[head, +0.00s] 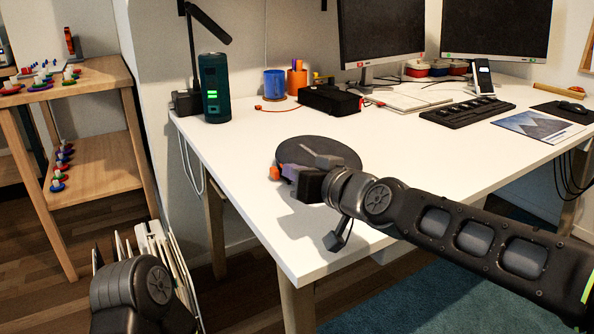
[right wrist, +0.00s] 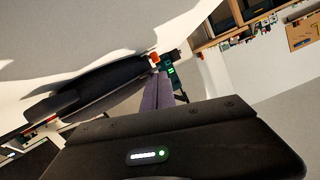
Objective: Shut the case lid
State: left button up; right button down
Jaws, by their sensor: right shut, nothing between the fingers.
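The case (head: 335,152) is a dark, rounded, flat thing on the white desk near its front left part. An orange piece (head: 275,173) shows at its left side. My right gripper (head: 287,171) is shut and empty at the near left side of the case, partly covering it. In the right wrist view the case (right wrist: 95,88) lies to the left of my purple-toned fingers (right wrist: 158,97), with the orange piece near the fingertips. I cannot tell whether the fingers touch the case, or how far its lid stands open. Only a left arm link shows at lower left.
A dark green speaker (head: 214,88) stands at the desk's far left corner. Behind the case are a blue cup (head: 274,83), an orange pen holder (head: 297,80) and a black box (head: 329,100). A keyboard (head: 467,111) lies to the right. The desk around the case is clear.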

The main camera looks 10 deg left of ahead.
jog(key=shift+f, duration=0.3)
jog(key=r, duration=0.1)
jog(key=s+d+r+p, duration=0.1)
jog(key=r, duration=0.1)
jog(key=r+p, duration=0.1)
jog(key=r, duration=0.1)
jog(key=shift+s+d, duration=0.2)
jog(key=shift+s, duration=0.2)
pick_arm(q)
jog(key=shift+s+a+r+b, duration=0.25)
jog(key=shift+s+a+b, duration=0.1)
jog(key=shift+b, duration=0.35)
pick_arm(e)
jog(key=v, duration=0.7)
jog(key=shift+s+r, duration=0.25)
jog(key=shift+s, duration=0.1)
pick_arm(q)
jog(key=shift+s+d, duration=0.1)
pick_arm(e)
jog(key=shift+d, duration=0.1)
